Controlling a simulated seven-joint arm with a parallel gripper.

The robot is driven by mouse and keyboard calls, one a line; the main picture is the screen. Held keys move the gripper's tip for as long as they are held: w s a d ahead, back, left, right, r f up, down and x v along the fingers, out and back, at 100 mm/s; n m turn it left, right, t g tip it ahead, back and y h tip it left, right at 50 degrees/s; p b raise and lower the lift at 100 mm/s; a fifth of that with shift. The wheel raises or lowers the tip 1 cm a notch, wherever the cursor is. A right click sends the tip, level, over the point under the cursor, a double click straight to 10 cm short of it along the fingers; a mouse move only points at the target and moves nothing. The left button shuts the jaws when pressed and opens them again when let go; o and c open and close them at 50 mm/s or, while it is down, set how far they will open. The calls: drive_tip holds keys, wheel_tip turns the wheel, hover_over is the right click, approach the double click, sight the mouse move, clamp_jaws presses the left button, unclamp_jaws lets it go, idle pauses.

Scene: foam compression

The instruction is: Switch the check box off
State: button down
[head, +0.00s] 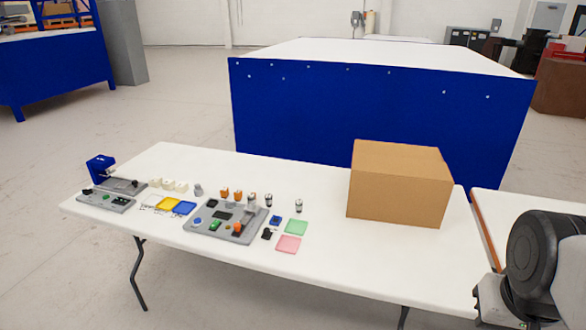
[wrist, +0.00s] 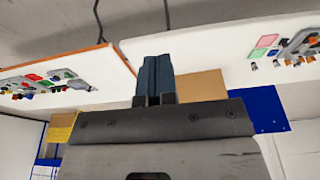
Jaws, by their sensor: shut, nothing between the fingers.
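A grey panel (head: 226,222) lies on the white table in the head view, with a green button, a dark display and an orange knob on it. A smaller grey panel (head: 107,200) with a green button lies at the table's left end. I cannot tell which of these is the check box, nor any switch's state. My gripper (wrist: 154,72) shows in the wrist view, its dark fingers shut together and empty, held away from the panels. In the head view only part of my arm shows at the right edge; the fingers are out of frame.
A cardboard box (head: 400,185) stands on the right of the white table (head: 330,240). Green (head: 296,227) and pink (head: 288,244) pads, several small cylinders and yellow (head: 167,203) and blue (head: 184,208) trays lie around the panels. The table's front right is clear. A second table adjoins at right.

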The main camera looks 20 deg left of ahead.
drive_tip(key=shift+w, duration=0.1)
drive_tip(key=w+a+r, duration=0.3)
drive_tip(key=w+a, duration=0.2)
drive_tip(key=w, duration=0.4)
drive_tip(key=w+a+r, duration=0.3)
drive_tip(key=w+a, duration=0.2)
drive_tip(key=w, duration=0.4)
drive_tip(key=w+a+f+g, duration=0.1)
drive_tip(key=w+a+f, duration=0.1)
drive_tip(key=w+a, duration=1.65)
drive_tip(key=w+a+f, duration=0.3)
drive_tip(key=a, duration=0.5)
drive_tip(key=w+a+f+g, duration=0.1)
drive_tip(key=w+a+f, duration=0.2)
drive_tip(key=a, duration=0.5)
drive_tip(key=w+a+f, duration=0.3)
drive_tip(key=a, duration=0.5)
drive_tip(key=a+f, duration=0.7)
drive_tip(key=a, duration=0.4)
drive_tip(key=a+f, duration=0.6)
drive_tip(key=a, duration=0.6)
drive_tip(key=shift+s+f+g, duration=0.25)
drive_tip(key=shift+f+g, duration=0.05)
drive_tip(key=shift+f, duration=0.1)
